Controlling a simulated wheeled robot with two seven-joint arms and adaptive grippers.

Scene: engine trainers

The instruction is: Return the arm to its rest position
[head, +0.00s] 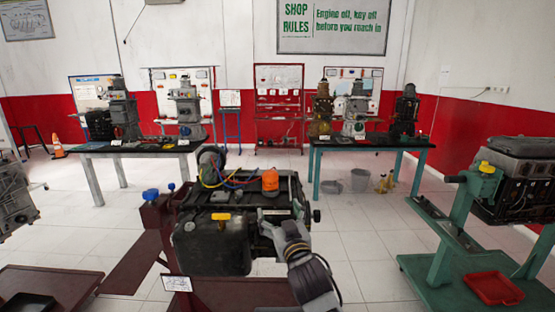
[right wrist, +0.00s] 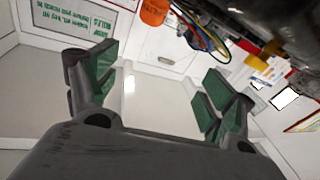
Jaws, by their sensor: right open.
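My right arm comes in from the bottom of the head view. Its grey right gripper (head: 280,218) is at the near right side of the dark engine (head: 218,245) on the middle stand, overlapping it in the picture. I cannot tell whether it touches the engine. In the right wrist view, the gripper (right wrist: 160,72) has its two green-padded fingers spread wide with nothing between them. The engine's underside or side (right wrist: 295,35) shows at the upper right there, beyond the fingers. My left gripper is not in view.
The engine carries an orange cap (head: 270,181), a yellow handle (head: 221,216) and coloured wires. A green stand (head: 440,262) with another engine and a red tray (head: 493,287) is at the right. Two tables (head: 150,150) with engines stand behind. Open tiled floor lies between.

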